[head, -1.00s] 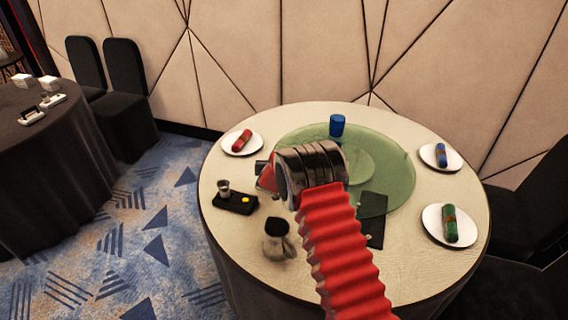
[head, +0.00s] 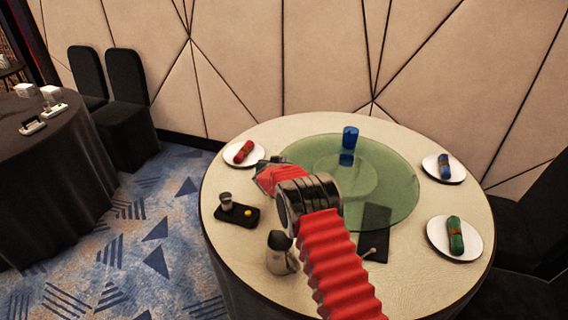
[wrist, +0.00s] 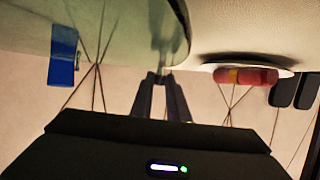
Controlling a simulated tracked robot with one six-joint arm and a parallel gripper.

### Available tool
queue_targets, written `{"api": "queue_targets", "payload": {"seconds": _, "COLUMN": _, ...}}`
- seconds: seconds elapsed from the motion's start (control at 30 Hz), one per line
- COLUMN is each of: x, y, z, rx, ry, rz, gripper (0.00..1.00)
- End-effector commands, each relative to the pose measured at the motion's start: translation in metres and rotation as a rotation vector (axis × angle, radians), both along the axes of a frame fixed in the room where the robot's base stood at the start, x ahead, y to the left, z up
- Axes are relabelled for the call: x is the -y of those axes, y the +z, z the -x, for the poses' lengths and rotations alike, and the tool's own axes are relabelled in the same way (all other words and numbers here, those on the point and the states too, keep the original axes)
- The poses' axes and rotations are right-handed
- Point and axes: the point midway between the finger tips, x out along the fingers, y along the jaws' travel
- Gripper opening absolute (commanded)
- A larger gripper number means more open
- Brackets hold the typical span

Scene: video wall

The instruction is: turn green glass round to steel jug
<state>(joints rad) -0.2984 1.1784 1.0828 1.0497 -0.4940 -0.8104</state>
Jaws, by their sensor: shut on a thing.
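The green glass (head: 395,165) is a round turntable in the middle of the table. A blue cup (head: 350,131) stands near its far edge, with its reflection below. The steel jug (head: 278,256) stands on the table at the near left, off the glass. The wrist view is upside down and shows the glass (wrist: 120,30) at the top and the blue cup (wrist: 62,56) at left.
A plate with a red napkin roll (head: 243,152) lies just beyond my gripper. A black tray (head: 238,214) with a small cup is at left. A dark flat pad (head: 374,230) lies near the front. Plates with blue (head: 444,166) and green (head: 455,235) rolls stand at right.

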Motion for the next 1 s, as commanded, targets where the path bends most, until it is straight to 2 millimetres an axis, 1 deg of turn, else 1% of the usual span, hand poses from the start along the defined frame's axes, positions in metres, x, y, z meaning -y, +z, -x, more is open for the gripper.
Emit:
{"api": "queue_targets", "payload": {"seconds": 0.03, "x": -0.0218, "y": 0.0034, "z": 0.0009, "rx": -0.001, "ry": 0.034, "rz": -0.003, "gripper": 0.0}}
{"api": "queue_targets", "payload": {"seconds": 0.43, "x": -0.0234, "y": 0.0053, "z": 0.0, "rx": 0.002, "ry": 0.036, "rz": -0.005, "gripper": 0.0}}
{"api": "queue_targets", "payload": {"seconds": 0.47, "x": -0.0235, "y": 0.0054, "z": 0.0, "rx": 0.002, "ry": 0.036, "rz": -0.005, "gripper": 0.15}}
{"api": "queue_targets", "payload": {"seconds": 0.7, "x": -0.0232, "y": 0.0051, "z": 0.0004, "rx": 0.002, "ry": 0.035, "rz": -0.004, "gripper": 0.32}}
{"api": "queue_targets", "payload": {"seconds": 1.0, "x": -0.0215, "y": 0.0034, "z": 0.001, "rx": 0.0, "ry": 0.032, "rz": -0.004, "gripper": 0.33}}
